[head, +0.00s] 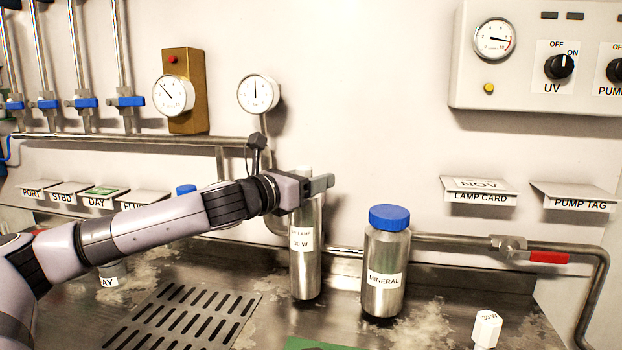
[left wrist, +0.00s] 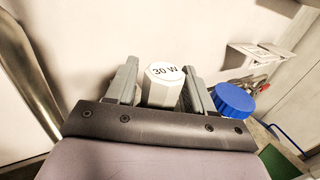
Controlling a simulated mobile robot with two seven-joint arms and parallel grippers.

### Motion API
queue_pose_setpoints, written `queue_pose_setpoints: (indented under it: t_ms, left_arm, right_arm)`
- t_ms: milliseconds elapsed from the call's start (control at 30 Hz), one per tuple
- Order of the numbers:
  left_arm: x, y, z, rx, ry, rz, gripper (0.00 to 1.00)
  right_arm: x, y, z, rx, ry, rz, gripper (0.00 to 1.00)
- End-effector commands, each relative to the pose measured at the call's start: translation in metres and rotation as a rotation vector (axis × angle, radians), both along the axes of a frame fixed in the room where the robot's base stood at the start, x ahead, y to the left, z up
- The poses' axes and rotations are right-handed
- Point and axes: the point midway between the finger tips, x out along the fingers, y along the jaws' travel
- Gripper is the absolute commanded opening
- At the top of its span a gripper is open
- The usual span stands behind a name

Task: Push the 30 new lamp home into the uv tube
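The uv tube (head: 305,270) is an upright metal cylinder labelled UV LAMP 30 W, standing at the counter's middle. My left gripper (head: 325,183) is level at the tube's top and points right. In the left wrist view a white six-sided lamp cap marked 30 W (left wrist: 162,88) sits upright between the fingers of my left gripper (left wrist: 160,82), which are close on both sides. Its lower part is hidden, so how deep it sits in the tube does not show. Another white six-sided piece marked 30 W (head: 487,329) stands on the counter at lower right. My right gripper is out of view.
A metal MINERAL bottle with a blue lid (head: 387,262) stands just right of the tube; its lid also shows in the left wrist view (left wrist: 235,100). A pipe with a red-handled valve (head: 548,257) runs behind. A slotted drain (head: 185,315) lies at front left.

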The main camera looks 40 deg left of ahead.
Motion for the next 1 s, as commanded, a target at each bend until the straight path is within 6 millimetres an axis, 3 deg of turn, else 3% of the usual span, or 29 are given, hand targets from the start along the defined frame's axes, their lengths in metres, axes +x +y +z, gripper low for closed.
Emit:
queue_pose_setpoints:
  t_ms: [267, 600, 1000]
  left_arm:
    - [-0.006, 0.002, -0.001, 0.003, -0.001, 0.002, 0.52]
    - [-0.036, 0.002, -0.003, 0.008, -0.002, 0.002, 0.52]
    - [-0.067, 0.001, -0.001, 0.004, -0.002, 0.0, 0.52]
  right_arm:
    - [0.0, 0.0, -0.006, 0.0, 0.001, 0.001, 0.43]
    - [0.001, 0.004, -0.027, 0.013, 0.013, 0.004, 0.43]
    - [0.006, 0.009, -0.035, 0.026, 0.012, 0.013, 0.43]
